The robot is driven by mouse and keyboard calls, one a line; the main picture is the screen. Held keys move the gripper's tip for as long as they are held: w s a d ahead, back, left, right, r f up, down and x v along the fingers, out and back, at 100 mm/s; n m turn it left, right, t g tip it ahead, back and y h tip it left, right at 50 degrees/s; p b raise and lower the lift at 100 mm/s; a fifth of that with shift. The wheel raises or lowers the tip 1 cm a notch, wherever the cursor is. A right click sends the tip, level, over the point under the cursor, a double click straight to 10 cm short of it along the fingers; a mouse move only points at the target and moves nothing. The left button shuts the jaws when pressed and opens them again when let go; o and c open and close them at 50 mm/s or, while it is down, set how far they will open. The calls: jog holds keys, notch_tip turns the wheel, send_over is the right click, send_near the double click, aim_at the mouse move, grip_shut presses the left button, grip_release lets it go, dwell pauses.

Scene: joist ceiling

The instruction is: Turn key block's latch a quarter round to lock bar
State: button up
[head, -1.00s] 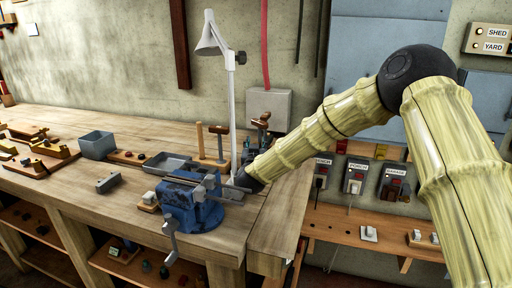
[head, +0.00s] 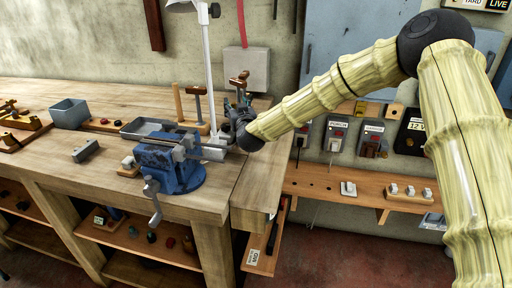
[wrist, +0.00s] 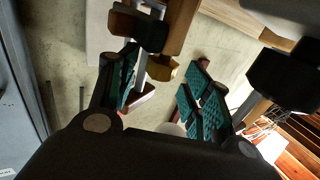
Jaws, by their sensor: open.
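My gripper (head: 238,118) is at the right end of the bench, behind and to the right of the blue vise (head: 172,165). In the wrist view my gripper (wrist: 162,90) is open, with teal ridged pads on both fingers. A brass-coloured piece (wrist: 165,68) and a thin metal rod show near the gap between the fingers, by the left one. Whether either is touched I cannot tell. I cannot make out for certain which thing is the key block, its latch or the bar; my gripper and forearm cover part of that bench end.
A lamp post (head: 208,60) and wooden-handled tools (head: 195,100) stand close behind the vise. A grey tray (head: 150,128) and a grey bin (head: 69,113) sit to the left. A shelf with switches (head: 347,188) is at right.

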jog(key=shift+w+d+n+g+y+b, duration=0.15)
jog(key=shift+n+g+y+b, duration=0.1)
jog(key=shift+n+y, duration=0.4)
jog(key=shift+s+d+n+g+y+b, duration=0.1)
jog(key=shift+n+g+y+b, duration=0.25)
jog(key=shift+y, duration=0.55)
jog(key=shift+w+d+n+g+y+b, duration=0.1)
jog(key=shift+d+n+g+y+b, duration=0.1)
jog(key=shift+n+y, duration=0.45)
